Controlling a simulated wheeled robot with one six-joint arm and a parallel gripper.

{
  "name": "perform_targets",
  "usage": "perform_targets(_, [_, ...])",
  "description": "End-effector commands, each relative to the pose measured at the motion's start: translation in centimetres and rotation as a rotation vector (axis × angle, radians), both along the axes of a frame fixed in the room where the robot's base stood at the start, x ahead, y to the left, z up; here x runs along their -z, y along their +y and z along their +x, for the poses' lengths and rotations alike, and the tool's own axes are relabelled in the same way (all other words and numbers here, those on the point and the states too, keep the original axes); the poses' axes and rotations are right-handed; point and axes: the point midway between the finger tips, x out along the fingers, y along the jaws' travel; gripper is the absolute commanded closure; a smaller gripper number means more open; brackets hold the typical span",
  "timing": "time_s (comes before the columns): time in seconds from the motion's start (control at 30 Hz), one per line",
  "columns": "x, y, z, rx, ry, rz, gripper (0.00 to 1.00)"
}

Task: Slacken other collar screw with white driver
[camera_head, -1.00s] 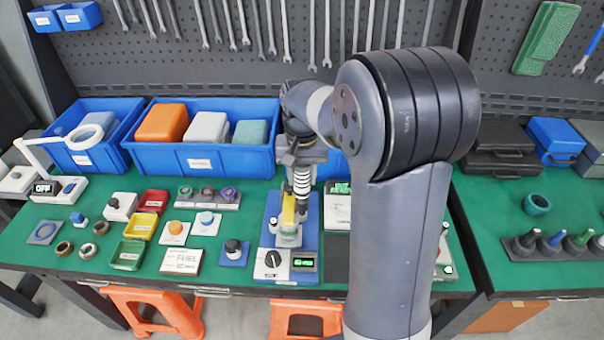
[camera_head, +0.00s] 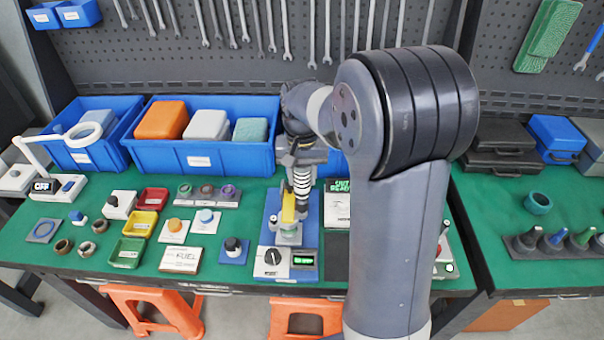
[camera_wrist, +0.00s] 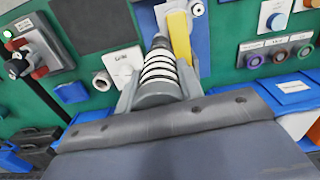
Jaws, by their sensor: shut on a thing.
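My gripper (camera_wrist: 158,90) is shut on the white driver (camera_wrist: 160,72), whose handle has white and dark rings. In the head view my gripper (camera_head: 302,164) holds the driver (camera_head: 302,180) upright over the blue test stand (camera_head: 270,220). The driver's dark shaft points down beside a yellow upright part (camera_head: 289,206), which also shows in the wrist view (camera_wrist: 180,36). The collar and its screws cannot be made out clearly. Whether the driver's tip touches a screw is hidden.
A panel with a black dial (camera_head: 272,257) and a green-lit display (camera_head: 303,261) sits at the stand's front. A blue bin (camera_head: 230,158) stands behind. Green mat left of the stand carries small knobs, trays and a FUEL card (camera_head: 180,258). My arm covers the right side.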

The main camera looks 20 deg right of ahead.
Motion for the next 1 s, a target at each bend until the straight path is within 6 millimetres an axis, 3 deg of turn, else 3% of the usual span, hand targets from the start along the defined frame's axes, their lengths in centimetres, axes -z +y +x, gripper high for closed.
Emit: perform_targets(1.0, [0.87,0.0,0.02,0.0,-0.001,0.0,0.92])
